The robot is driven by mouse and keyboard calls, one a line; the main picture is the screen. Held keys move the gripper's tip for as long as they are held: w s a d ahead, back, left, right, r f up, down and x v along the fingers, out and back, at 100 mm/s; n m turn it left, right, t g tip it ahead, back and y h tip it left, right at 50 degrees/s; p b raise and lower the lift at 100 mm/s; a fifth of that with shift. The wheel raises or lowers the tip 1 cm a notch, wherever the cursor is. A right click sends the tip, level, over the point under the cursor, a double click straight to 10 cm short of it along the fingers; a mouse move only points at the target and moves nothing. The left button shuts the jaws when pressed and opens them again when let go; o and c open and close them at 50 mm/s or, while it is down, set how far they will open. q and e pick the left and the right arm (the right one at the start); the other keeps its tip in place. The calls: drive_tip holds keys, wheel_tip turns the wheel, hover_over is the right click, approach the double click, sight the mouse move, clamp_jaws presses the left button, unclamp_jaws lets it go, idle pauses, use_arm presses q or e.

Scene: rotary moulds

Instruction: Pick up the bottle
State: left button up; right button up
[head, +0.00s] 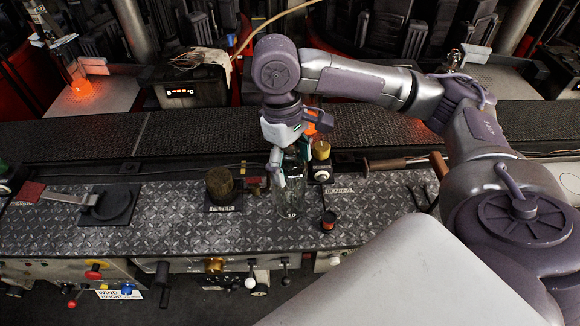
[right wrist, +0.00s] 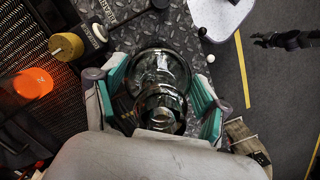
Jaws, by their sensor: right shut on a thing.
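The bottle (head: 292,198) is clear glass and stands upright on the diamond-plate work surface in the middle of the head view. It also shows from above in the right wrist view (right wrist: 160,80), with its neck toward the camera. My right gripper (head: 287,168) comes down over the bottle and is shut on its upper part. In the right wrist view, the teal finger pads of this gripper (right wrist: 160,100) sit on either side of the bottle. The bottle's neck is partly hidden by the gripper in the head view.
A dark cylinder on a plate labelled FILTER (head: 221,187) stands just left of the bottle. A small dark spool (head: 328,220) stands to its right, and a brass-topped part (head: 321,150) behind. Levers and knobs line the front edge.

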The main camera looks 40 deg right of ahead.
drive_tip(key=c, duration=0.4)
